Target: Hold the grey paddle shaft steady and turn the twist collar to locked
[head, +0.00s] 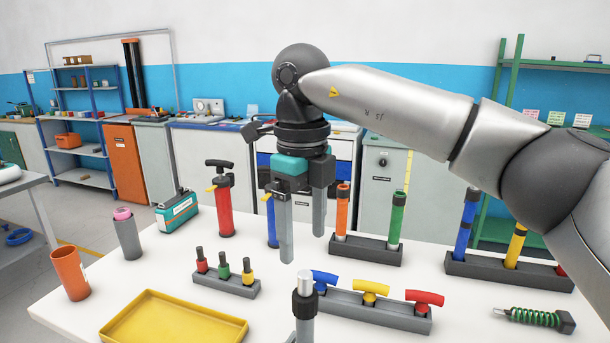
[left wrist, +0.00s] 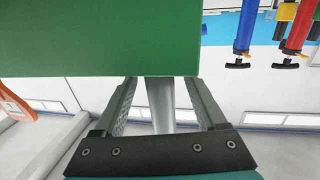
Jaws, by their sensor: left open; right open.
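The grey paddle shaft (head: 304,330) stands upright at the front middle of the table in the head view, its lower end cut off by the picture's edge. A black twist collar (head: 304,304) sits around it below a silver upper tube (head: 305,284). My right gripper (head: 302,246) is open and empty, pointing down above and behind the shaft. My left gripper (left wrist: 161,88) is open in the left wrist view and outside the head view. A grey cylinder (left wrist: 160,108) shows between its fingers; I cannot tell whether it is the shaft or is touched.
A rack of blue, yellow and red handles (head: 370,310) stands right of the shaft. A small rack (head: 230,283) and a yellow tray (head: 175,322) are on the left. A red pump (head: 224,210) stands behind. A large green surface (left wrist: 100,38) fills the left wrist view's top.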

